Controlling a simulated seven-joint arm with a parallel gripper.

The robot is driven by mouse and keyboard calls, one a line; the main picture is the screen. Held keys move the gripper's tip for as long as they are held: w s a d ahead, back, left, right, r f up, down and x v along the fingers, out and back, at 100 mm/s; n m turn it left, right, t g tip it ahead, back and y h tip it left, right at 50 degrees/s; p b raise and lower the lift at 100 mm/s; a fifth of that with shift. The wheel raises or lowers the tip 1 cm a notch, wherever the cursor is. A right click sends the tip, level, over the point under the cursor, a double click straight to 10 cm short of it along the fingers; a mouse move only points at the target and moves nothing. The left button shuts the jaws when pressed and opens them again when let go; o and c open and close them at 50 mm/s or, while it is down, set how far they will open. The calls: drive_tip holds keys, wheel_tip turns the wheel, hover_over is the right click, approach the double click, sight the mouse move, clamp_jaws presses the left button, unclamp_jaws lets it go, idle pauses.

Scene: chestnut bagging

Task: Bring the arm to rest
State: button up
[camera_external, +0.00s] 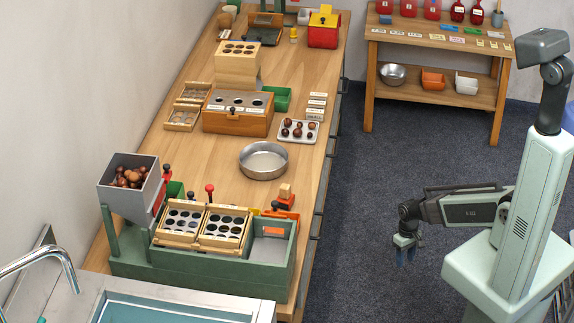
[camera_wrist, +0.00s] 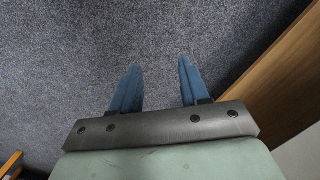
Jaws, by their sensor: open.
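My gripper (camera_external: 405,256) hangs low over the grey-blue carpet at the right of the external view, pointing down at the end of my folded arm. It is clear of the workbench and holds nothing. In the wrist view its two blue fingers (camera_wrist: 158,85) stand apart with only carpet between and beyond them.
The long wooden workbench (camera_external: 225,165) stands to the left, with a grey hopper of chestnuts (camera_external: 130,185), a metal bowl (camera_external: 264,160) and a tray of chestnuts (camera_external: 298,131). A wooden shelf table (camera_external: 440,45) stands at the back right. Open carpet (camera_external: 385,165) lies between.

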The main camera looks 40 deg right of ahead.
drive_tip(key=s+a+f+g, duration=0.1)
drive_tip(key=s+g, duration=0.4)
drive_tip(key=s, duration=1.9)
drive_tip(key=shift+a+g+h, duration=0.3)
drive_tip(key=shift+a, duration=0.15)
drive_tip(key=shift+o, duration=0.2)
